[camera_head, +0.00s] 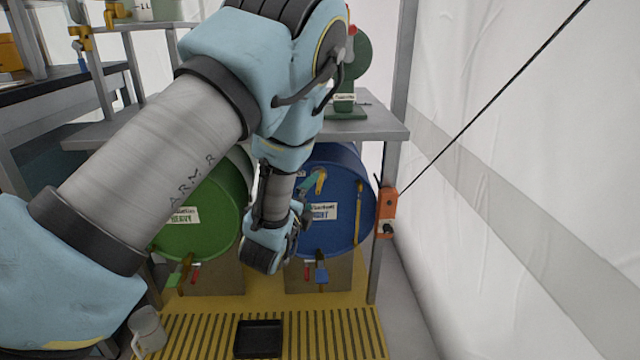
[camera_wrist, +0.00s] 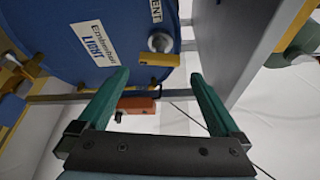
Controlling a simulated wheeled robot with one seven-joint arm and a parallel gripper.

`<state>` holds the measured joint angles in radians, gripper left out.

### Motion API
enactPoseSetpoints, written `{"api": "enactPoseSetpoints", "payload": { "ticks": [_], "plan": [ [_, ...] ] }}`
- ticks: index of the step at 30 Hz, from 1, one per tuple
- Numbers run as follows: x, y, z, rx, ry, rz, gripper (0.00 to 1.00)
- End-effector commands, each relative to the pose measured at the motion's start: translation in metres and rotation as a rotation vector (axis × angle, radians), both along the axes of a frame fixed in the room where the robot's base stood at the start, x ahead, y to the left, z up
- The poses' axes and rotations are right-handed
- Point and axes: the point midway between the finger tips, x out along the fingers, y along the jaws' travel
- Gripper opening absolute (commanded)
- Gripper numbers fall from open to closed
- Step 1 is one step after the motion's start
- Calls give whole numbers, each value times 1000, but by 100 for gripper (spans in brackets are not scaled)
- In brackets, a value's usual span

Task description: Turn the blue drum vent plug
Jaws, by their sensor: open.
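The blue drum (camera_head: 345,235) lies on its side under the shelf, with a white label on its face. In the wrist view, the blue drum (camera_wrist: 85,35) fills the upper left. Its vent plug (camera_wrist: 160,42) is a round silver knob with a yellow bar (camera_wrist: 160,59) below it, under a "VENT" label (camera_wrist: 156,10). My gripper (camera_wrist: 160,74) is open and empty; its green fingers point toward the plug, one to each side in the picture, apart from it.
A grey shelf (camera_head: 375,125) hangs above, with a post and orange box (camera_head: 388,210) at right. A black tray (camera_head: 258,339) lies in front.

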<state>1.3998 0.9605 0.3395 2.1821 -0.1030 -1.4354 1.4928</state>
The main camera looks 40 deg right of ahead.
Motion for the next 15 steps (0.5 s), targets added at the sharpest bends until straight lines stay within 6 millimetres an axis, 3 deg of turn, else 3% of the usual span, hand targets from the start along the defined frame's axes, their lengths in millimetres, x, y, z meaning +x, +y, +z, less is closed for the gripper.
{"api": "enactPoseSetpoints", "payload": {
  "ticks": [9,15],
  "plan": [
    [28,-51,-5,-2,1,1,100],
    [38,-70,-7,1,3,0,100]
  ]
}}
